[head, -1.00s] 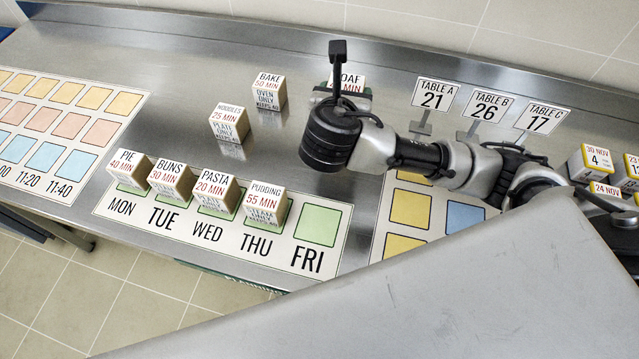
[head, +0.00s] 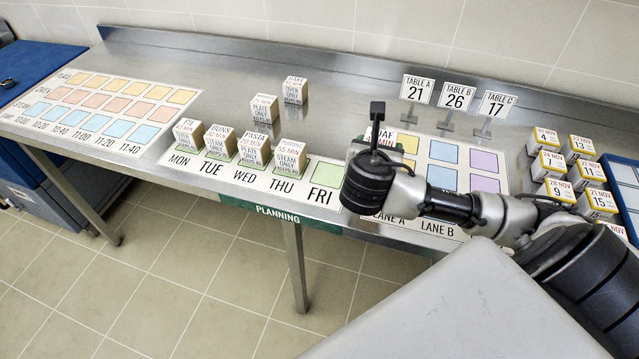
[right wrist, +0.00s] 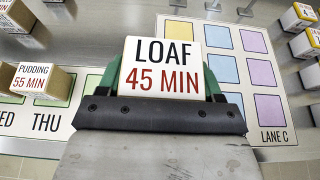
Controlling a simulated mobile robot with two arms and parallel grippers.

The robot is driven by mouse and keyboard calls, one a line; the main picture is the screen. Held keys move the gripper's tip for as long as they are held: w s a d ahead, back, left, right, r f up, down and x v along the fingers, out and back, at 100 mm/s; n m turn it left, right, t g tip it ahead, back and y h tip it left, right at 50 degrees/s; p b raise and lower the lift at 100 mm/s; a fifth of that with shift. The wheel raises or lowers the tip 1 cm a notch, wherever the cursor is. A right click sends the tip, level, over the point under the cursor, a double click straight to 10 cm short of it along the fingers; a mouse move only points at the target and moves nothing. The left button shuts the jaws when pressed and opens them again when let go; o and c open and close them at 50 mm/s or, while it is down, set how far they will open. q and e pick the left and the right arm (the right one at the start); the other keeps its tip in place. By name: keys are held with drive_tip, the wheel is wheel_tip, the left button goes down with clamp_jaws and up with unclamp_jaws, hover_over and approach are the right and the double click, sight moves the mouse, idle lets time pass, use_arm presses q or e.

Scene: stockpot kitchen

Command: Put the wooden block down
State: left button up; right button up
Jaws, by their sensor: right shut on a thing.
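The wooden block labelled LOAF 45 MIN (right wrist: 160,68) is held between the green-padded fingers of my right gripper (right wrist: 154,84). In the head view the block (head: 409,141) shows only in part behind my right wrist. It is near the gap between the planning mat (head: 262,180) and the lane mat. The green FRI square (head: 326,172) is empty and lies just left of my wrist. PIE, BUNS, PASTA and PUDDING (head: 289,157) blocks stand on the MON to THU squares. Whether the held block touches anything is hidden. My left gripper is not in view.
NOODLES (head: 264,109) and BAKE (head: 295,90) blocks stand behind the planning row. Table signs (head: 456,96) stand behind the lane mat (head: 484,161). Several dated blocks (head: 548,164) stand at right. A time-grid mat (head: 110,100) lies at left.

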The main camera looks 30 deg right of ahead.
sight(329, 175)
drive_tip(key=w+a+f, duration=0.1)
drive_tip(key=w+f, duration=0.1)
drive_tip(key=w, duration=0.1)
drive_tip(key=w+a+f, duration=0.2)
drive_tip(key=w, duration=0.1)
drive_tip(key=w+a+f, duration=0.1)
drive_tip(key=w+f, duration=0.1)
drive_tip(key=w, duration=0.1)
drive_tip(key=shift+w+a+f, duration=0.1)
drive_tip(key=shift+w+a, duration=0.1)
drive_tip(key=shift+a, duration=0.1)
drive_tip(key=shift+w+a+f, duration=0.15)
drive_tip(key=shift+w, duration=0.05)
drive_tip(key=shift+w+f, duration=0.1)
drive_tip(key=shift+f, duration=0.1)
wheel_tip(329, 175, down, 4)
drive_tip(key=shift+r, duration=0.1)
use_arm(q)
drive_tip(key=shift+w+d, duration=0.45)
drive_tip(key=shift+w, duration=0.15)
use_arm(e)
drive_tip(key=o, duration=1)
